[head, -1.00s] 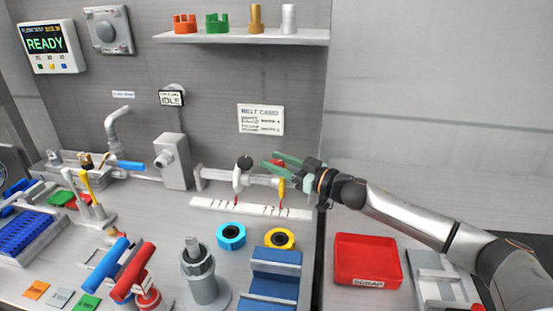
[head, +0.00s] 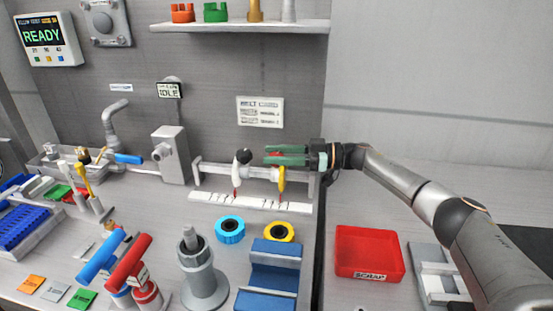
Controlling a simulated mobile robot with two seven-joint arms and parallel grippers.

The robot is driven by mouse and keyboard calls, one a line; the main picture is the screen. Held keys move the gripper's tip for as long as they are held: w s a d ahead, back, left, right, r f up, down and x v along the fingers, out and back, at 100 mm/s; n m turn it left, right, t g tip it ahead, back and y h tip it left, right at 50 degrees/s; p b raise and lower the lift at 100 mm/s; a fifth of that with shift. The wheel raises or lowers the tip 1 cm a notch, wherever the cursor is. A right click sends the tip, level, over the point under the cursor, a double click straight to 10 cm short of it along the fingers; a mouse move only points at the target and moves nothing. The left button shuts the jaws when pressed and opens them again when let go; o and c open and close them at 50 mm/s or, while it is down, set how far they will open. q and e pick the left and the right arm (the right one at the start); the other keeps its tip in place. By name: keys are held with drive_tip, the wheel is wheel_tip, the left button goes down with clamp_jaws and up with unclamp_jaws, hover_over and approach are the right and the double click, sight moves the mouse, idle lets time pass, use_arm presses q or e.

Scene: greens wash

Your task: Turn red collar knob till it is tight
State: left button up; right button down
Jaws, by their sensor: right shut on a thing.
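A rail (head: 262,173) at the back of the bench carries a white collar (head: 240,172) with a black knob (head: 244,156) and a yellow collar (head: 282,180) to its right. My right gripper (head: 272,155) reaches in from the right with green fingers, level above the rail. It is shut on the red collar knob (head: 276,153) above the yellow collar. Only a little red shows; the fingers hide most of the knob. Thin red pointers hang below both collars over a white scale (head: 250,202). My left gripper is not in view.
Blue (head: 230,230) and yellow (head: 279,232) rings, a grey post (head: 204,280) and a blue block (head: 270,278) stand in front of the scale. A red scrap tray (head: 368,252) is at right. A shelf (head: 240,28) hangs above.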

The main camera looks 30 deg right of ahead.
idle(0.4)
drive_tip(key=shift+c, duration=1.6)
unclamp_jaws()
drive_tip(key=b+v, duration=0.1)
drive_tip(key=v, duration=1.1)
drive_tip(key=shift+d, duration=0.2)
